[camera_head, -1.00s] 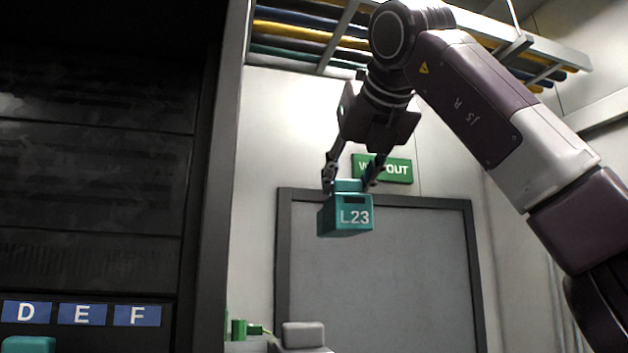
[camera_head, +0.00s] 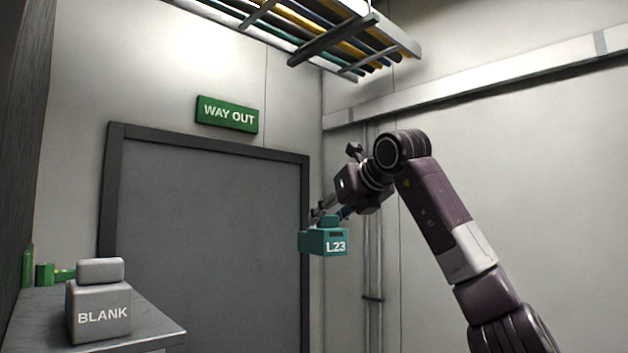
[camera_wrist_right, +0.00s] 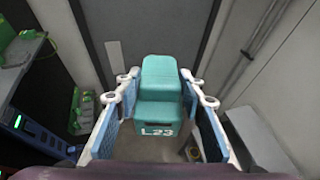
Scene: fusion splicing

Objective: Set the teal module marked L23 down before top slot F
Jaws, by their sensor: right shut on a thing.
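The teal module marked L23 (camera_head: 322,243) hangs in the air in front of the grey door's right edge, its label facing me in the head view. My right gripper (camera_head: 328,214) is shut on the raised top part of the module. In the right wrist view the module (camera_wrist_right: 160,108) sits between the two fingers of my right gripper (camera_wrist_right: 160,82). The label L23 shows at its lower edge. Top slot F cannot be made out: the head view shows only a dark rack edge (camera_head: 22,130). My left gripper is not in view.
A grey block marked BLANK (camera_head: 98,308) stands on a grey bench (camera_head: 150,330) at lower left, with green items (camera_head: 45,274) behind it. The right wrist view shows a dark rack front with blue labels (camera_wrist_right: 32,128) at left. Air around the module is free.

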